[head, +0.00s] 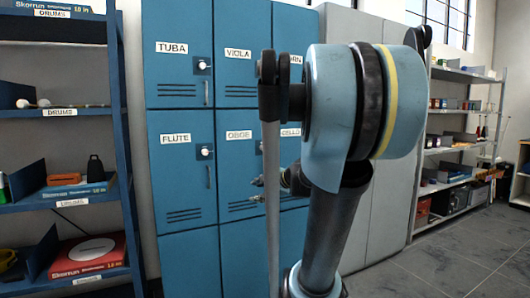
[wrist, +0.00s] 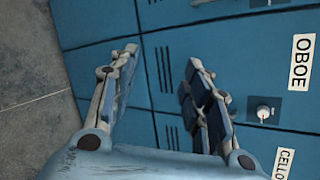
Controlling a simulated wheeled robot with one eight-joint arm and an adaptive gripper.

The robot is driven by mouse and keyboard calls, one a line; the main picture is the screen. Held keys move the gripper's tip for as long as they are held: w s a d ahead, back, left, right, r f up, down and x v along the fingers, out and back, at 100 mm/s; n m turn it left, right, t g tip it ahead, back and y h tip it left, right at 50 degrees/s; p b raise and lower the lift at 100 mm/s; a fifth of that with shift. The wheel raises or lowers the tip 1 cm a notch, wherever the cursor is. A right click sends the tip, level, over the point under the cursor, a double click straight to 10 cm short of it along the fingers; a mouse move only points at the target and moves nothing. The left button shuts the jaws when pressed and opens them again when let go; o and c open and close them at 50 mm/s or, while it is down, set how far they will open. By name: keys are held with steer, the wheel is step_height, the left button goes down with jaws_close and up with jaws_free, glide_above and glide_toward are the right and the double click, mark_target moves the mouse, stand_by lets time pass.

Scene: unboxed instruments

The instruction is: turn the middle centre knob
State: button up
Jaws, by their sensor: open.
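My gripper (wrist: 161,57) is open and empty. Its fingers lie over the blue doors near the vent slots, to the left of the knob and apart from it. In the head view my gripper (head: 258,181) shows only in part behind my arm.
The FLUTE door (head: 185,180) with its knob (head: 205,152) is to the left; the TUBA door (head: 180,60) is above that. The CELLO label (wrist: 283,165) is close to the knob. Shelves (head: 65,205) stand at left, others (head: 460,150) at right. Grey floor is open at right.

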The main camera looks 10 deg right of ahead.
steer(key=w+d+r+m+t, duration=0.3)
steer(key=w+d+r+m, duration=0.15)
steer(key=w+m, duration=0.2)
steer(key=m+t+h, duration=0.2)
steer(key=m+t, duration=0.2)
steer(key=m, duration=0.5)
glide_toward(264, 148)
steer(key=x, duration=0.8)
steer(key=shift+w, duration=0.3)
steer(key=shift+c, duration=0.6)
jaws_close()
